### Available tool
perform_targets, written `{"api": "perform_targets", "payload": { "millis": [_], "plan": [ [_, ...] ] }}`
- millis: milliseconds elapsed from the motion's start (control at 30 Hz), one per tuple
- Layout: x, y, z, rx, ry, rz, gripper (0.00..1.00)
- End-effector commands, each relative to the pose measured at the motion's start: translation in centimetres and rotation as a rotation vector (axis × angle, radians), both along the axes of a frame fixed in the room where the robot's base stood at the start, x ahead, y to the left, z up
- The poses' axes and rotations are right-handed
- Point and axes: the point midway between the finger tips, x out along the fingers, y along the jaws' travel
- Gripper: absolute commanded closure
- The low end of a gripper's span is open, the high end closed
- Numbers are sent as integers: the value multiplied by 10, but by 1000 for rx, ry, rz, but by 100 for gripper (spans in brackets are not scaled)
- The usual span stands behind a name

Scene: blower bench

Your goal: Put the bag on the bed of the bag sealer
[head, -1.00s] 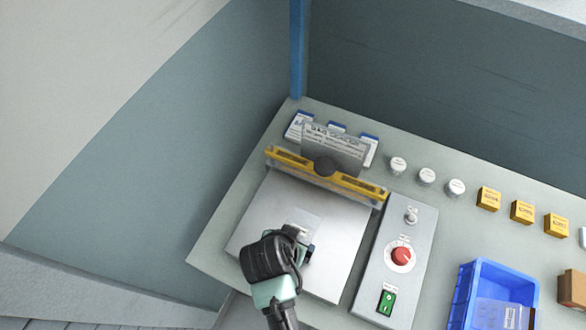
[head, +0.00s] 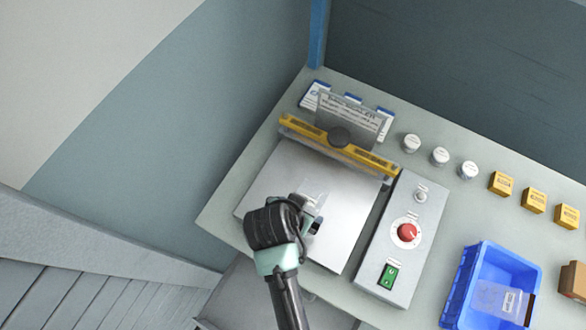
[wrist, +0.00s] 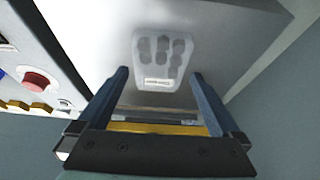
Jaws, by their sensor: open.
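A clear bag with several dark round items and a white label (wrist: 163,50) lies on the bare metal bed of the bag sealer in the wrist view. In the head view the bag (head: 316,188) shows partly beyond my gripper, on the bed (head: 349,232). My gripper (head: 314,218) is over the bed's front half. In the wrist view my gripper (wrist: 160,74) is open, with the near end of the bag between its finger tips in the picture. The sealer's yellow bar (head: 300,129) is raised at the back of the bed.
The control box with a red knob (head: 407,232) and green switch (head: 389,275) stands right of the bed. A blue bin (head: 466,280) holds another clear bag (head: 499,301). White jars (head: 440,156) and yellow boxes (head: 534,200) line the back.

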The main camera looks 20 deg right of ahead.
Motion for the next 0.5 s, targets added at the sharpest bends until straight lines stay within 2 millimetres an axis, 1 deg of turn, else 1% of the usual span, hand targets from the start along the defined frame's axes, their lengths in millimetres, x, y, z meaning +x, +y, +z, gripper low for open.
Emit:
{"api": "perform_targets", "payload": {
  "millis": [100,300,400,500],
  "plan": [
    [-6,9,23,0,-4,3,0],
    [-16,22,60,0,-3,2,0],
    [-20,27,74,0,-1,3,0],
    [-23,30,83,0,-1,1,0]
  ]
}}
